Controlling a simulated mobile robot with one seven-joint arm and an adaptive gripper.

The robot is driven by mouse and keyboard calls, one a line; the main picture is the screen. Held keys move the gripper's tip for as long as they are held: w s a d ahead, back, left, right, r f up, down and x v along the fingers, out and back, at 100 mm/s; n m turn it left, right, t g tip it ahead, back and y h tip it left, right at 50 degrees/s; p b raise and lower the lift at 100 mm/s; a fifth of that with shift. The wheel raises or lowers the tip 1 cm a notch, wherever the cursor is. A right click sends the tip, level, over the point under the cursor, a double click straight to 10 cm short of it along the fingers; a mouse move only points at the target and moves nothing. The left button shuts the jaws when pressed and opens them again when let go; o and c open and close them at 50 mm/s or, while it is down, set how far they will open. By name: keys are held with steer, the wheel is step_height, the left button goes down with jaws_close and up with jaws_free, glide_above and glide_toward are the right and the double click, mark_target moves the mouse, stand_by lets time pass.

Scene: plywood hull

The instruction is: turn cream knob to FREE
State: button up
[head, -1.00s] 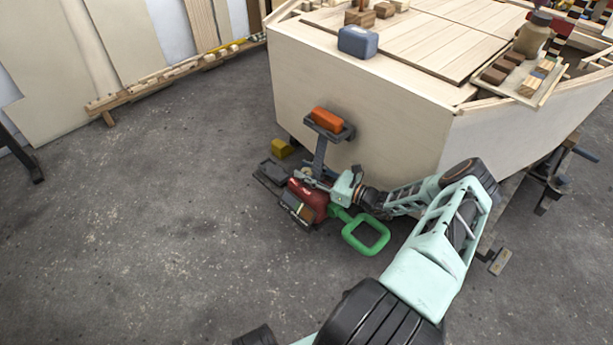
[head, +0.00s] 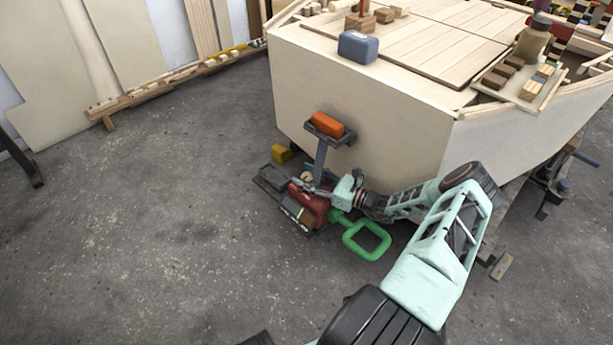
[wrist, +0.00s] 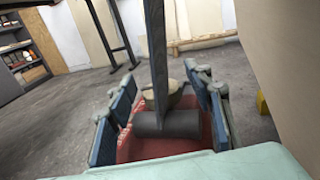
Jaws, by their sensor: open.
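The cream knob (wrist: 172,92) is a round, pale piece in the wrist view, partly hidden behind a dark grey post and cylinder (wrist: 166,123). It sits above a red body (wrist: 150,148). In the head view the knob (head: 307,176) is a small pale spot beside my gripper (head: 318,188), at the red machine (head: 312,203). I cannot tell whether either finger touches the knob. No FREE marking is legible.
An orange block (head: 327,124) sits on a grey bracket atop the post, close to the plywood hull (head: 375,120). A green loop handle (head: 367,240) extends in front of the red machine. A yellow block (head: 283,153) lies behind it. The floor to the left is clear.

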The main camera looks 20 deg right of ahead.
mark_target(306, 176)
step_height(306, 176, up, 9)
steer(key=shift+r, duration=0.45)
steer(key=shift+a, duration=0.1)
